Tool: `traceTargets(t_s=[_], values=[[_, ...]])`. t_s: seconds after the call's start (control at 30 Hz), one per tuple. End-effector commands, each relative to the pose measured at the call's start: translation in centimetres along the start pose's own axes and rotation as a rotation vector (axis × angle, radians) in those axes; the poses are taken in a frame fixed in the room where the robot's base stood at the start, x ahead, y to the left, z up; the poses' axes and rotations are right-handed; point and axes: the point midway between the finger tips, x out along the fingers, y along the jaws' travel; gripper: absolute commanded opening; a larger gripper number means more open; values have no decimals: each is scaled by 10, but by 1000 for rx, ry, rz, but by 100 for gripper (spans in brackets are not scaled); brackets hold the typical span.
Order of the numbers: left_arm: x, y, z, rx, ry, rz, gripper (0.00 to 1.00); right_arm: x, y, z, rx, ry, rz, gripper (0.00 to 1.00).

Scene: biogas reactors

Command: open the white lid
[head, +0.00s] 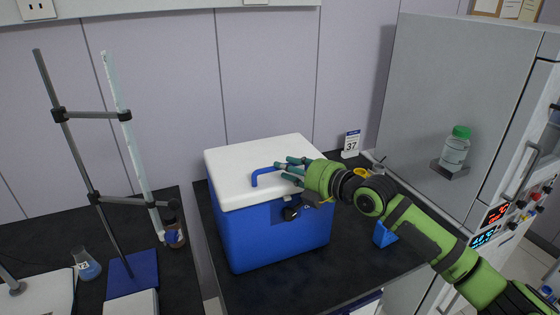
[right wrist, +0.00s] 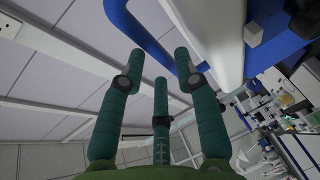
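The white lid (head: 228,160) lies shut and flat on a blue cooler box (head: 260,238). A blue handle (head: 266,171) stands up on the lid near its front edge. My right gripper (head: 286,171) is at the right end of this handle, just above the lid, coming in from the right. Its green fingers are spread and hold nothing. In the right wrist view, the blue handle (right wrist: 138,28) is beyond the open fingertips (right wrist: 157,65), and the white lid (right wrist: 214,35) is at upper right. I cannot tell whether a finger touches the handle. My left gripper is out of view.
A black bench (head: 350,268) carries the box. A label stand marked 37 (head: 351,143) and a small blue object (head: 384,235) are near its right side. A grey cabinet (head: 460,90) stands at right. A retort stand (head: 75,150) and flask (head: 86,266) are at left.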

Motion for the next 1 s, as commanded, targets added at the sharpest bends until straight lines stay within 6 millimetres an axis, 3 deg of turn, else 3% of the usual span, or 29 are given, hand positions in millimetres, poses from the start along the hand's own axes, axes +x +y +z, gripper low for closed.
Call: traceTargets(t_s=[0.23, 0.6, 0.7, 1.0], values=[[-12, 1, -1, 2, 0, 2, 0, 27, 2, -1, 2, 1, 0, 32], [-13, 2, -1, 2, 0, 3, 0, 33, 0, 0, 0, 0, 0, 32], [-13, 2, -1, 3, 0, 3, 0, 33, 0, 0, 0, 0, 0, 0], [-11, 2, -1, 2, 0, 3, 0, 33, 2, 0, -1, 0, 1, 0]])
